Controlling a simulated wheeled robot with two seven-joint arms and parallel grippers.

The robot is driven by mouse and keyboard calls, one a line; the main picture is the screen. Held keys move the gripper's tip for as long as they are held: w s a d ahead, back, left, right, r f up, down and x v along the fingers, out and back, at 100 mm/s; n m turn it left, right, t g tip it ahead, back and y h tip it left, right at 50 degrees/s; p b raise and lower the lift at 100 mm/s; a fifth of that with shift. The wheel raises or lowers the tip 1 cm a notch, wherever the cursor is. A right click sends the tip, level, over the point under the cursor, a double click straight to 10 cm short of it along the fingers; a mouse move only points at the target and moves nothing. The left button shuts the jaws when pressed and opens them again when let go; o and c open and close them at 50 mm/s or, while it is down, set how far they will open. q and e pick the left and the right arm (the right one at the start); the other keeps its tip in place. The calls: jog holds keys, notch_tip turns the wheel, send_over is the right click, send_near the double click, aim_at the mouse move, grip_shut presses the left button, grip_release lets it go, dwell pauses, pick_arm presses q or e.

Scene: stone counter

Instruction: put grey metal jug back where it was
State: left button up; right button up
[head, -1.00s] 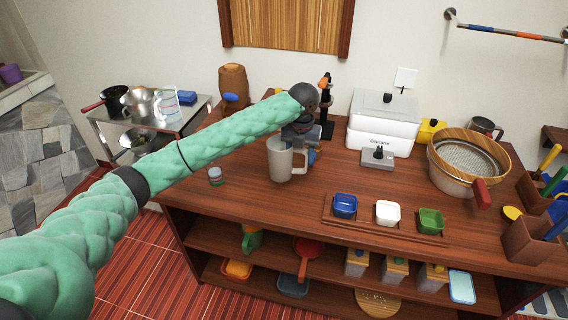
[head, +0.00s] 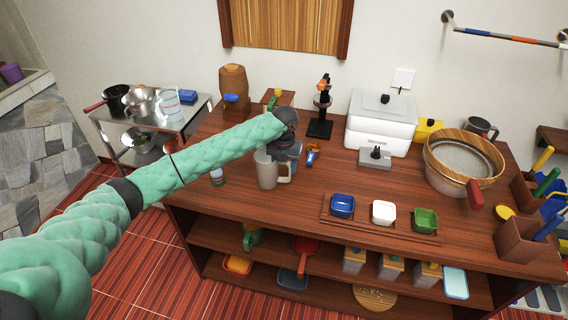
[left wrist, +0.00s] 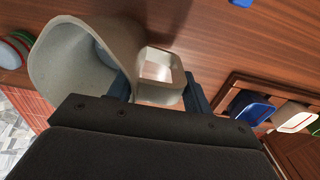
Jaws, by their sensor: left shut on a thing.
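The grey jug (head: 267,170) is upright near the left front of the wooden counter, with its handle to the right. I cannot tell whether its base touches the counter. My left gripper (head: 285,163) is shut on the jug's handle. In the left wrist view the jug (left wrist: 75,65) shows its open mouth, and the handle lies between the fingers of my left gripper (left wrist: 160,85). My gripper hides part of the handle in the head view. My right gripper is not in view.
A small jar (head: 217,177) stands left of the jug. A tray (head: 378,226) with small bowls lies front right. Counter between jug and tray is clear.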

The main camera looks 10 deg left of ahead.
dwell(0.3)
pick_arm(q)
jog(key=o, duration=1.5)
jog(key=shift+f, duration=0.1)
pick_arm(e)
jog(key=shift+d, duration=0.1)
pick_arm(q)
jog(key=shift+r, duration=0.2)
notch_tip(320, 180, up, 10)
jog(key=b, duration=0.4)
jog(key=shift+r, duration=0.25)
jog(key=shift+r+b, duration=0.35)
jog(key=shift+r, duration=0.3)
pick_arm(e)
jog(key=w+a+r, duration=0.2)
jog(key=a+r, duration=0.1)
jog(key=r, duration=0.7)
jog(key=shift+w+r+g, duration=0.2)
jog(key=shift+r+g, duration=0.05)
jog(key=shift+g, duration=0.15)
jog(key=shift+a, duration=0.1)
